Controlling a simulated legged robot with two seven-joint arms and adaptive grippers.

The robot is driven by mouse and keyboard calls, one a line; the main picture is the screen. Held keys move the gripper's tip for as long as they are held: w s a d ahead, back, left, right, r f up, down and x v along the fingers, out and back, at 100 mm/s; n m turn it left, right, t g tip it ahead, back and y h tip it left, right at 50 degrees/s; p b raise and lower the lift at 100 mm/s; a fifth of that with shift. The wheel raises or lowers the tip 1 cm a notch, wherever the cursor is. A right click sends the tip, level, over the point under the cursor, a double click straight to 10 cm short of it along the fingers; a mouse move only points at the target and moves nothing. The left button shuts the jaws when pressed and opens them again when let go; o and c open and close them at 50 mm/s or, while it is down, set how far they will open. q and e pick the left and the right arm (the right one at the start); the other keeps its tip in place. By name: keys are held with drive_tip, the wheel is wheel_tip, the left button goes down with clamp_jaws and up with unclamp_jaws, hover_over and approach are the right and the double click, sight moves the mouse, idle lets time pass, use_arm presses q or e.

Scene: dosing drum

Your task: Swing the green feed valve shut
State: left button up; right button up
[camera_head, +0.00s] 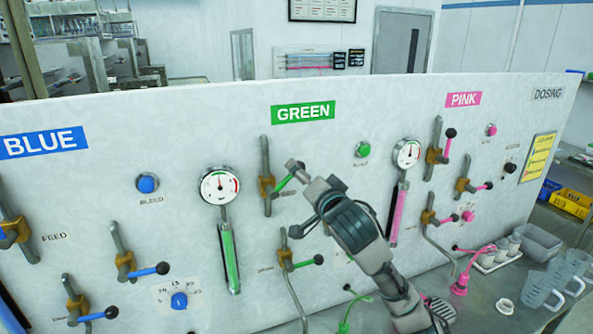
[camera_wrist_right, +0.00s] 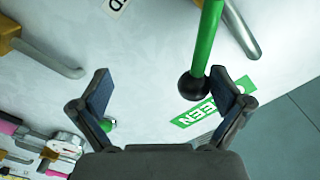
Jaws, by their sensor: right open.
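The green feed valve (camera_head: 267,186) is on the panel below the GREEN label, with a brass body on a grey vertical pipe. Its green lever slants up and right in the head view, and its tip is hidden behind my right gripper (camera_head: 293,198). In the right wrist view the green lever (camera_wrist_right: 207,38) hangs from the top edge and ends in a black ball knob (camera_wrist_right: 198,86). My right gripper (camera_wrist_right: 165,92) is open. The knob is between the fingers, nearer the right-hand finger; I cannot tell whether they touch. My left gripper is not in view.
A pressure gauge (camera_head: 220,185) and green sight tube (camera_head: 229,257) stand left of the valve. A second green-handled valve (camera_head: 286,260) sits below it. A green button (camera_head: 363,149) is to the right. Cups and jugs (camera_head: 541,290) stand on the bench at right.

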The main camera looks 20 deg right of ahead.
drive_tip(key=f+b, duration=0.1)
drive_tip(key=f, duration=0.1)
drive_tip(key=d+f+b, duration=0.1)
drive_tip(key=f, duration=0.1)
drive_tip(key=shift+f+b, duration=0.3)
drive_tip(key=shift+f, duration=0.05)
idle(0.4)
drive_tip(key=shift+r, duration=0.1)
drive_tip(key=shift+a+r+p, duration=0.45)
drive_tip(key=shift+a+p, duration=0.05)
drive_tip(key=shift+p, duration=0.1)
